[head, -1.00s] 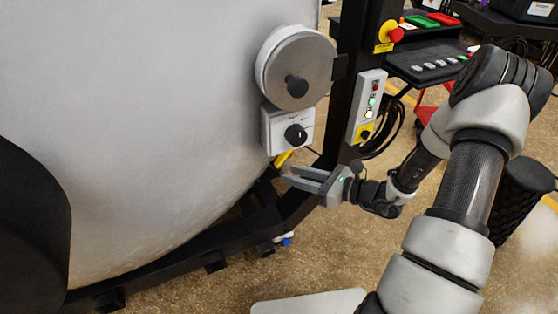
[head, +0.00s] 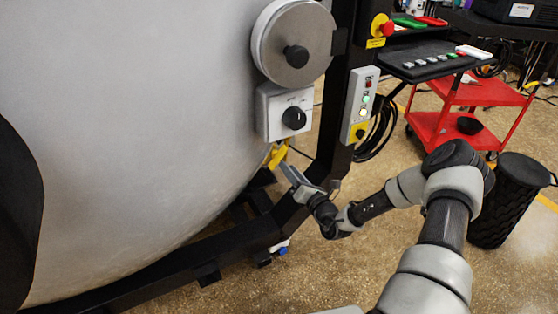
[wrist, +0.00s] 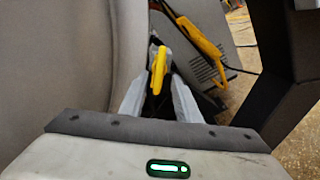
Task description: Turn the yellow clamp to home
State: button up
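The yellow clamp (head: 277,154) is on the lower edge of the large grey furnace door, just below the white box with the black knob. In the wrist view the yellow clamp (wrist: 158,72) stands upright in the middle, between the two finger ends. My gripper (head: 287,171) is at the clamp, reaching up to it from the lower right. In the wrist view my gripper (wrist: 160,88) has its fingers apart, one on each side of the clamp. I cannot tell whether either finger touches it.
The furnace door (head: 150,120) fills the left. A black frame post (head: 335,110) with a button panel (head: 360,105) stands close right of my gripper. A red cart (head: 465,95) and a black bin (head: 505,195) are farther right. Open floor lies below.

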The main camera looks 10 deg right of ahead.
aim_at(281, 159)
jog(key=b+x, duration=0.1)
jog(key=x, duration=0.7)
jog(key=shift+w+b, duration=0.1)
jog(key=shift+b, duration=0.3)
jog(key=shift+c, duration=0.2)
grip_shut()
